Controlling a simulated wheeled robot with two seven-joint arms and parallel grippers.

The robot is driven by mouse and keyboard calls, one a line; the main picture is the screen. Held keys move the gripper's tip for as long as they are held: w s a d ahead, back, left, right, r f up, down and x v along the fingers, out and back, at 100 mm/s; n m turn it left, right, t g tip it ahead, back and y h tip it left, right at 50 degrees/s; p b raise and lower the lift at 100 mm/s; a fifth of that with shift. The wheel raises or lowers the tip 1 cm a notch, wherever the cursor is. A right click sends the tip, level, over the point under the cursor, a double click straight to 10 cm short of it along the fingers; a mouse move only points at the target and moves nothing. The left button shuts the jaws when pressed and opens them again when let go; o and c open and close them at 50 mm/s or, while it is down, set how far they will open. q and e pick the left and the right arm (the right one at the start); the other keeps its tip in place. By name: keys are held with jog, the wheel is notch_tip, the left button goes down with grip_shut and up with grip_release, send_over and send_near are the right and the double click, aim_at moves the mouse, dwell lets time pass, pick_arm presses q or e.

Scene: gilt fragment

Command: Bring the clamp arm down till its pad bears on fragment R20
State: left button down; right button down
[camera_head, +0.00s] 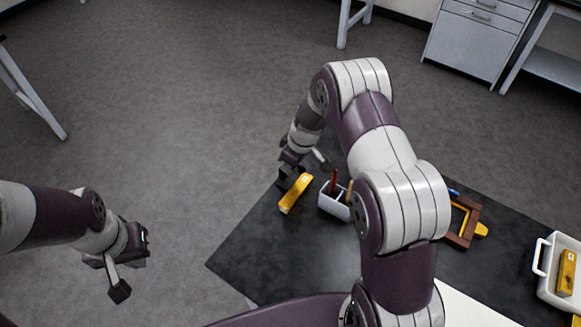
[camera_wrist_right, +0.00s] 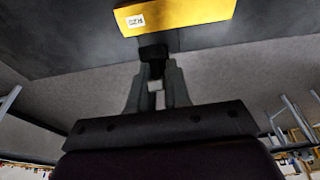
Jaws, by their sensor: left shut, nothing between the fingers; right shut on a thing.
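Fragment R20 (camera_head: 295,193) is a gilt yellow bar lying at the left part of the dark bench. In the right wrist view it (camera_wrist_right: 185,17) shows with a white label just beyond my right fingertips. My right gripper (camera_wrist_right: 157,72) is shut on a dark piece (camera_wrist_right: 153,52), which looks like the end of the clamp arm. This piece stands between my fingertips and the fragment; I cannot tell whether the pad touches it. In the head view my arm hides most of the clamp. My left gripper (camera_head: 119,290) is shut and empty, off the bench at the left.
A grey holder (camera_head: 334,206) with upright tools stands right of the fragment. A brown wooden frame (camera_head: 462,222) with yellow pieces lies further right. A white tray (camera_head: 546,262) holding a yellow piece is at the right edge. The bench front-left (camera_head: 265,262) is clear.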

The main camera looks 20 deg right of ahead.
jog(key=c, duration=1.2)
grip_release()
jog(key=shift+o, duration=0.2)
jog(key=shift+r, duration=0.15)
